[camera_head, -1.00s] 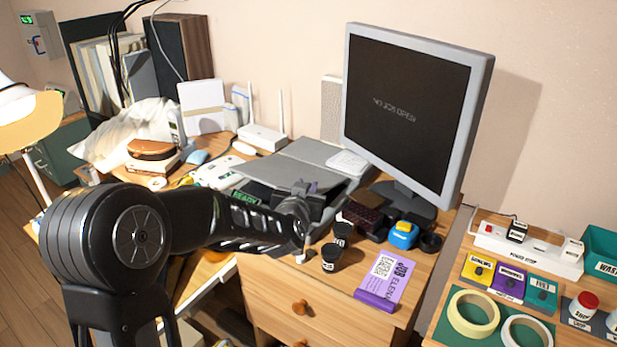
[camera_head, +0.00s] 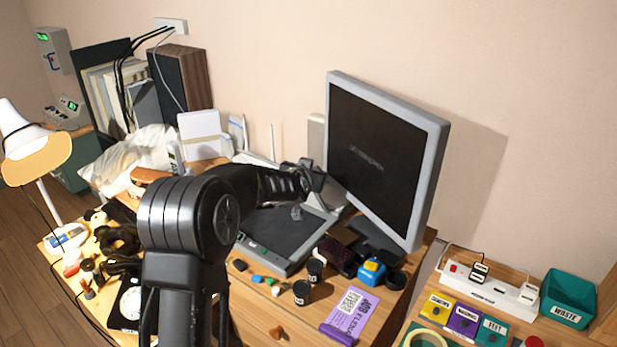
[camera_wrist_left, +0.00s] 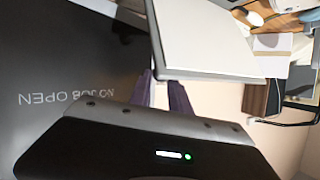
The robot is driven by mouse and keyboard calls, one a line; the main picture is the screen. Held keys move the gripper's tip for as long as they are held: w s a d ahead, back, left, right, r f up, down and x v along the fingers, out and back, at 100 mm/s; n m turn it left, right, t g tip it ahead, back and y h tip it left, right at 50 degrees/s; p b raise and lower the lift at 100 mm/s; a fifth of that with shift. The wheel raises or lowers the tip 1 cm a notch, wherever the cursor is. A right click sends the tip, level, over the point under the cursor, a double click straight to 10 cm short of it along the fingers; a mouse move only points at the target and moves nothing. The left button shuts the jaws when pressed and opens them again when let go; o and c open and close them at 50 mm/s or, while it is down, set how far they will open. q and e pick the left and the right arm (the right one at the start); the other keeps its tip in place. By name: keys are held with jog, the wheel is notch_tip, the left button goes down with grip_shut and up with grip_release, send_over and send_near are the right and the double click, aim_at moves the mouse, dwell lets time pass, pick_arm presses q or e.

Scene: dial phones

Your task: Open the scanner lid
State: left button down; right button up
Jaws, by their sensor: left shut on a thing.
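The scanner (camera_head: 262,257) sits on the desk left of the monitor, with its dark bed (camera_head: 278,232) uncovered. My left arm reaches across it from the left. My left gripper (camera_head: 316,180) is above the back right part of the scanner, close to the monitor's left edge. In the left wrist view, the gripper's fingers (camera_wrist_left: 165,92) are shut on the edge of the scanner lid (camera_wrist_left: 205,40), a pale panel with a grey rim, tilted up off the bed. In the head view my arm hides most of the lid. My right gripper is not in view.
The monitor (camera_head: 385,150) stands close to the right of my left gripper. Black cups (camera_head: 302,292), a blue-yellow item (camera_head: 371,271) and a purple card (camera_head: 350,315) lie in front.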

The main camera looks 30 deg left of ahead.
pick_arm(q)
jog(key=shift+w+d+r+p, duration=0.15)
jog(key=shift+w+r+p, duration=0.3)
jog(key=shift+w, duration=0.5)
jog(key=c, duration=1.3)
grip_release()
jog(key=shift+s, duration=0.1)
jog(key=v, duration=0.7)
jog(key=shift+s+d, duration=0.1)
jog(key=shift+s, duration=0.25)
